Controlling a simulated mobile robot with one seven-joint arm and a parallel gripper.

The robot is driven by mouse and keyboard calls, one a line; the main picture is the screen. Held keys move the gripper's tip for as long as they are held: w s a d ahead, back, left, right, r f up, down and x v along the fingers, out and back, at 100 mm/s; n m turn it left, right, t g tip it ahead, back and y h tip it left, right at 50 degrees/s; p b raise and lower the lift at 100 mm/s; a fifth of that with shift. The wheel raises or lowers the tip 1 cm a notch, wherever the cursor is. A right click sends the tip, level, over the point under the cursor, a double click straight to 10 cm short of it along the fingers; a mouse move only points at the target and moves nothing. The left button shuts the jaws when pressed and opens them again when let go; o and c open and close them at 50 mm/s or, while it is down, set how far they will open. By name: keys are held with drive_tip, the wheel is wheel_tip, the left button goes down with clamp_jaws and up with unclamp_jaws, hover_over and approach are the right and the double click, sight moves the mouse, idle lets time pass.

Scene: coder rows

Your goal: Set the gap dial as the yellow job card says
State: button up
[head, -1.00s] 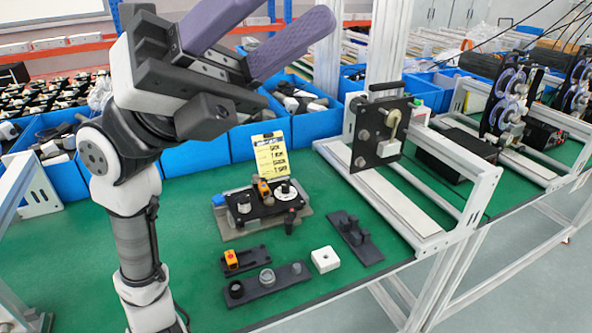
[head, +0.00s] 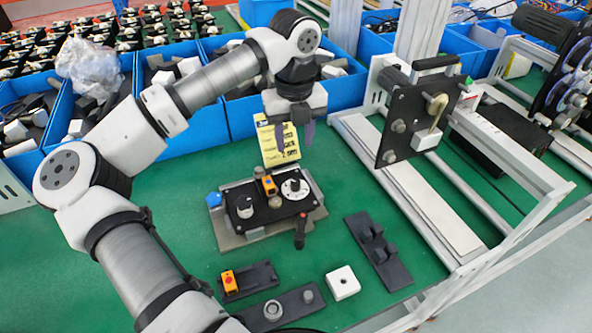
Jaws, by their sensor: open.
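The yellow job card (head: 280,153) stands upright behind the black device (head: 270,207); its print is too small to read surely, and my gripper covers part of its top. The device lies on a grey base plate. It bears a white round dial (head: 294,189) at right, a silver-topped knob (head: 245,207) at left and an orange block (head: 267,184) at the back. I cannot tell from labels which is the gap dial. My gripper (head: 294,146) is open and empty, its purple fingers pointing down above the back of the device, in front of the card.
A dark-handled lever (head: 300,232) sticks out at the device's front right. Black holders (head: 284,307), an orange-topped part (head: 229,281) and a white block (head: 343,282) lie in front. A framed stand (head: 417,110) is at right, blue bins (head: 225,116) behind. Green table is clear at left.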

sight(295, 181)
wheel_tip(295, 181, down, 12)
drive_tip(key=p, duration=0.3)
drive_tip(key=shift+f, duration=0.1)
clamp_jaws()
drive_tip(key=shift+f+b, duration=0.1)
drive_tip(key=shift+b, duration=0.4)
drive_tip(key=n+b, duration=0.3)
drive_tip(key=b, duration=0.1)
drive_tip(key=shift+f, duration=0.2)
drive_tip(key=n+b, duration=0.4)
drive_tip(key=b, duration=0.1)
drive_tip(key=shift+r+b, duration=0.15)
drive_tip(key=shift+b, duration=0.25)
drive_tip(key=shift+r+n+b, duration=0.15)
drive_tip(key=shift+n+b, duration=0.35)
drive_tip(key=shift+r, duration=0.1)
